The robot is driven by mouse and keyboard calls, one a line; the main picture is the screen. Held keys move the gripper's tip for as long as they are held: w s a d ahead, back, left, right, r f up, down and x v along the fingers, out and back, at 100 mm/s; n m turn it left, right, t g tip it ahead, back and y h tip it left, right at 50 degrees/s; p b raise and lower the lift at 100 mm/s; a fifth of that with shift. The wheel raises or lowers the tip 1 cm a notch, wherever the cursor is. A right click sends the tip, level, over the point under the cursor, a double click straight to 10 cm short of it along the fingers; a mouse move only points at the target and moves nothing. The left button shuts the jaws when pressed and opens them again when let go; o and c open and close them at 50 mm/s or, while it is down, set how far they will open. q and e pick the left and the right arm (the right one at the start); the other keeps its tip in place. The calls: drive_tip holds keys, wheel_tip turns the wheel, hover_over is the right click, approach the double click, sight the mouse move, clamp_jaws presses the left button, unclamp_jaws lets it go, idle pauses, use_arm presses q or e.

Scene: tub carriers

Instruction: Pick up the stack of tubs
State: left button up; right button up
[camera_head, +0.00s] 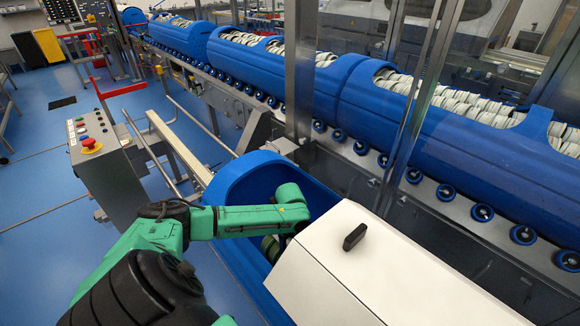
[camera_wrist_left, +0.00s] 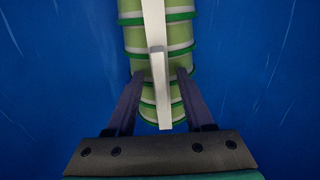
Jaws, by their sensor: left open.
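The stack of tubs (camera_wrist_left: 135,42) is pale green with darker green rims. My left gripper (camera_wrist_left: 160,73) is open, with one dark finger on each side of the stack's near end. I cannot tell whether the fingers touch it. My right gripper is not in view.
A white cover with a black handle (camera_head: 354,237) stands right beside my arm over the carrier. Behind runs a roller conveyor with several blue carriers (camera_head: 330,92) full of white tubs. Metal posts (camera_head: 299,70) stand between. A control box (camera_head: 92,146) is at left.

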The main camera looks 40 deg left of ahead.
use_arm(q)
clamp_jaws()
drive_tip(key=shift+r, duration=0.1)
idle(1.1)
drive_tip(key=shift+w+a, duration=0.1)
drive_tip(key=shift+w, duration=0.1)
